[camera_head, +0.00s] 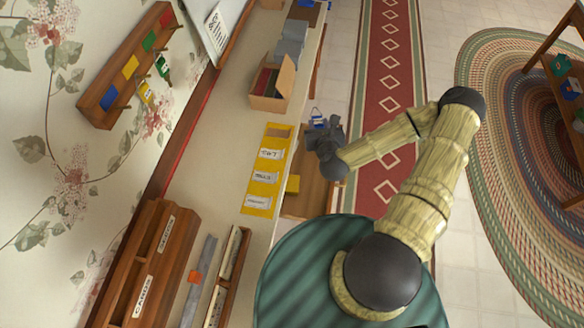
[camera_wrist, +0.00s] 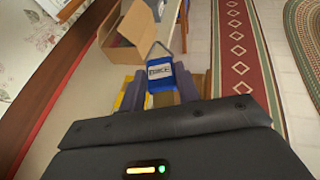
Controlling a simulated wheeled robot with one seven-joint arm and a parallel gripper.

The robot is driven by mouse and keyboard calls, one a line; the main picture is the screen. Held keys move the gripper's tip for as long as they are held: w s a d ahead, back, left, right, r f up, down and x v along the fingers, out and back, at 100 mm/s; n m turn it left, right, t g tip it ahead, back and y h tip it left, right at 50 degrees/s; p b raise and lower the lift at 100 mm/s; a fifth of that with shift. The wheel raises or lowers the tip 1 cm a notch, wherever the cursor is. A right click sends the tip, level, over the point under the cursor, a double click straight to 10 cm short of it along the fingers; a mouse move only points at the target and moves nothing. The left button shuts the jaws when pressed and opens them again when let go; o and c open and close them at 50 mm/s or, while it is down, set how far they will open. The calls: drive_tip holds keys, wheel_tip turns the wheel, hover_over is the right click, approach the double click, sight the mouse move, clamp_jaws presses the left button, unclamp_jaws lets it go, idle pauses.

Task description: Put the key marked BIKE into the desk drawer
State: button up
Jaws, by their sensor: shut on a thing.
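A blue key tag with a white label, which appears to read BIKE, and a metal loop (camera_wrist: 160,72) is held upright between the fingers of my gripper (camera_wrist: 163,96). In the head view the blue tag (camera_head: 317,121) shows at the tip of my gripper (camera_head: 320,133), just off the desk's right edge. A wooden desk drawer (camera_head: 312,196) stands pulled out from the desk, below my gripper in the picture. A yellow thing (camera_head: 292,184) lies in it. The key is apart from the drawer. My arm hides part of the drawer.
A yellow labelled tray (camera_head: 258,205) and an open cardboard box (camera_head: 271,88) are on the desk. A wall rack (camera_head: 126,66) has coloured blocks, with green and yellow tags hanging. A wooden holder (camera_head: 145,265) stands at the lower left. Open floor with a red runner (camera_head: 388,60) lies right.

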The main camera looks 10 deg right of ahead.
drive_tip(key=shift+w+f+b, duration=0.2)
drive_tip(key=shift+f+b, duration=0.4)
drive_tip(key=shift+b, duration=0.1)
drive_tip(key=w+f+b, duration=0.6)
drive_tip(key=f+b, duration=0.2)
drive_tip(key=b, duration=0.8)
drive_tip(key=w+f+y+b, duration=0.1)
drive_tip(key=w+f+b, duration=0.4)
drive_tip(key=b, duration=1.1)
wheel_tip(320, 180, down, 4)
drive_tip(key=shift+w+d+r+n, duration=0.2)
drive_tip(key=shift+w+n, duration=0.2)
wheel_tip(320, 180, down, 6)
drive_tip(key=shift+f+b, duration=0.1)
drive_tip(key=shift+b, duration=0.25)
drive_tip(key=shift+f, duration=1.9)
